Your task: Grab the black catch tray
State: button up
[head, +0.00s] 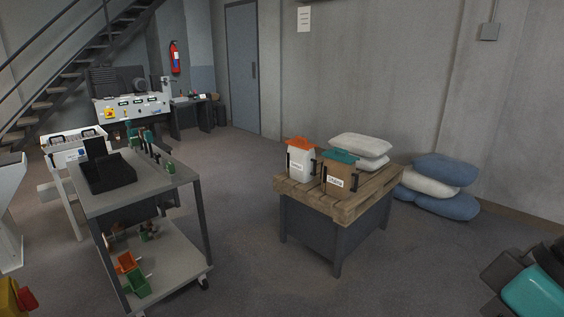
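A black tray-like box (109,176) sits on the grey top of a wheeled cart (146,187) at the left. A dark upright part rises at its back left, and the inside is too dark to make out. It is the thing here that best matches the black catch tray. I cannot make out my gripper in the head view, so its opening and its distance from the tray do not show.
Small green-handled items (156,153) stand beside the tray; orange and green bins (136,284) lie on the cart's lower shelf. A pallet-topped stand (340,208) holds two containers and sacks. Open floor (238,225) lies between stand and cart.

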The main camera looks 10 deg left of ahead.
aim_at(103, 172)
jog(key=u, duration=0.3)
jog(key=i, duration=2.25)
jog(key=u, duration=1.55)
jog(key=i, duration=1.35)
jog(key=u, duration=1.05)
jog(key=i, duration=0.5)
jog(key=u, duration=0.2)
